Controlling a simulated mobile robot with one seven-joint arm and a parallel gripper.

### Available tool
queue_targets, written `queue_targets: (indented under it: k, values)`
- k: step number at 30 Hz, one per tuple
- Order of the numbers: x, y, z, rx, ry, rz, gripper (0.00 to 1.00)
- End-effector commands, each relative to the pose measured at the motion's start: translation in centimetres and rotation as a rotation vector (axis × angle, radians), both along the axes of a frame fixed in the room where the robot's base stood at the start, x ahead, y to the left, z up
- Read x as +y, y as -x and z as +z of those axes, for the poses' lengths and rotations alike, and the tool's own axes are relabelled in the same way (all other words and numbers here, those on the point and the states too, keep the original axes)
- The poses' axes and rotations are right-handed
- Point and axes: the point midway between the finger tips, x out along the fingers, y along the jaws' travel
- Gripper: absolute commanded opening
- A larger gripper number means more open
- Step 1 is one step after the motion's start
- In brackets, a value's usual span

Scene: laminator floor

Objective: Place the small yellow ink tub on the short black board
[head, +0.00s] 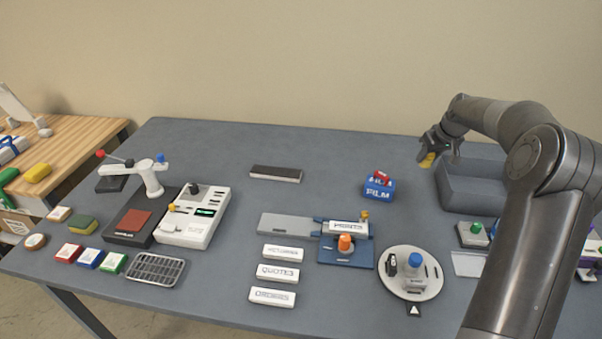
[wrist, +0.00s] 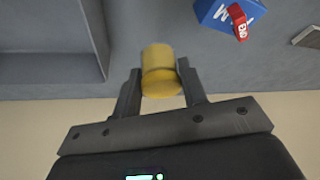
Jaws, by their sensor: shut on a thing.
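The small yellow ink tub (wrist: 160,68) is between the fingers of my gripper (wrist: 160,95), which is shut on it. In the head view the tub (head: 427,160) shows at the tip of my gripper (head: 430,155), above the back right of the table, beside the grey bin. The short black board (head: 275,173) lies flat near the back middle of the table, well to the left of my gripper. Its top looks bare. In the wrist view a small part of a dark, light-edged thing at the right edge (wrist: 308,37) may be the board.
A blue FILM box (head: 378,190) with a red piece on top stands between the board and my gripper. A grey open bin (head: 470,200) stands at the right. A grey and blue fixture (head: 345,250) lies in front of the board. The table around the board is clear.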

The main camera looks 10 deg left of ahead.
Motion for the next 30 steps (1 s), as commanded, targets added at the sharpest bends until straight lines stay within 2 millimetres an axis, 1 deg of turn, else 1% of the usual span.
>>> queue_targets:
  k: [1,2,3,5,6,8,9,11,12,15,18,23,26,30]
  values:
    - [3.1,-0.7,0.0,0.0,0.0,0.042,0.16]
    - [4.7,-1.0,0.0,-0.001,0.001,0.062,0.16]
    - [6.9,-1.3,0.1,-0.001,0.001,0.091,0.16]
    - [10.0,-1.7,0.1,-0.001,0.001,0.131,0.16]
    - [12.2,-1.9,0.2,-0.001,0.001,0.16,0.16]
    - [15.5,-2.0,0.2,-0.001,0.002,0.202,0.16]
    - [17.6,-2.0,0.2,-0.001,0.002,0.229,0.16]
    - [20.5,-1.9,0.3,0.0,0.002,0.266,0.16]
    - [22.3,-1.8,0.3,-0.001,0.003,0.289,0.16]
    - [26.2,-1.4,0.3,-0.001,0.004,0.337,0.16]
    - [28.9,-1.0,0.4,-0.002,0.005,0.373,0.16]
    - [31.3,-0.7,0.2,0.0,0.005,0.401,0.16]
    - [32.9,-0.8,-0.6,0.0,0.004,0.407,0.16]
    - [35.9,-1.3,-2.4,0.001,0.005,0.408,0.16]
